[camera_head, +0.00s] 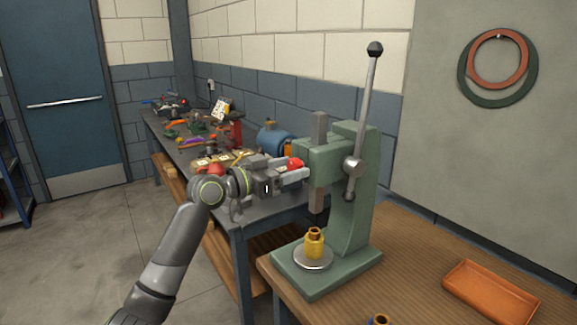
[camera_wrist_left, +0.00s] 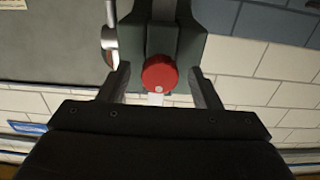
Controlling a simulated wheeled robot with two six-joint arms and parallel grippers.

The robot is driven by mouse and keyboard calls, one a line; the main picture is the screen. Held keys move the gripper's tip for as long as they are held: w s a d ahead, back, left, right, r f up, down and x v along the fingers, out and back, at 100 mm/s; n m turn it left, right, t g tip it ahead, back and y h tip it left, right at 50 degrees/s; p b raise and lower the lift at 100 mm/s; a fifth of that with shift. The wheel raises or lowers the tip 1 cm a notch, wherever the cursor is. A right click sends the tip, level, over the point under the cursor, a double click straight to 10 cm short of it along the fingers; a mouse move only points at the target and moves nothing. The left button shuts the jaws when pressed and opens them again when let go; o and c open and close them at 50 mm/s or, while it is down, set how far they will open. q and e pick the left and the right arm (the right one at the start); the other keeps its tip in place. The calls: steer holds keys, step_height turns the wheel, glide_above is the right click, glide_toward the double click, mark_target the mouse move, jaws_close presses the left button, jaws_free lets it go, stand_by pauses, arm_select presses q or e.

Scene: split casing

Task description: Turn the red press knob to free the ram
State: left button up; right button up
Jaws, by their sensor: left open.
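The red press knob (camera_head: 295,164) is on the left side of the green arbor press (camera_head: 352,190). My left gripper (camera_head: 298,174) is open, with its fingers reaching toward the press head around the knob. In the left wrist view the round red knob (camera_wrist_left: 160,73) sits between the two open fingers (camera_wrist_left: 160,88), with gaps on both sides. A small pale dot shows on its face. The grey ram (camera_head: 318,165) stands upright in the press head. A brass part (camera_head: 314,242) stands on the round metal plate (camera_head: 314,258) below. My right gripper is not in view.
The press stands on a wooden bench (camera_head: 410,265), with its long lever (camera_head: 366,105) pointing up. An orange tray (camera_head: 490,291) lies at the right. A cluttered grey workbench (camera_head: 262,208) is behind my left arm. Two rings (camera_head: 464,90) hang on the wall.

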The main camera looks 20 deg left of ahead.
arm_select(q)
steer(key=c, duration=1)
steer(key=n+p, duration=0.1)
steer(key=n, duration=0.1)
steer(key=n+p, duration=0.1)
steer(key=p, duration=0.1)
steer(key=shift+r+n, duration=0.2)
steer(key=shift+n, duration=0.2)
steer(key=n+p, duration=0.4)
steer(key=n, duration=0.1)
steer(key=n+p, duration=0.4)
steer(key=n, duration=0.1)
steer(key=shift+n, duration=0.4)
steer(key=shift+f+n+p, duration=0.1)
steer(key=shift+n+p, duration=1.2)
steer(key=shift+n, duration=0.4)
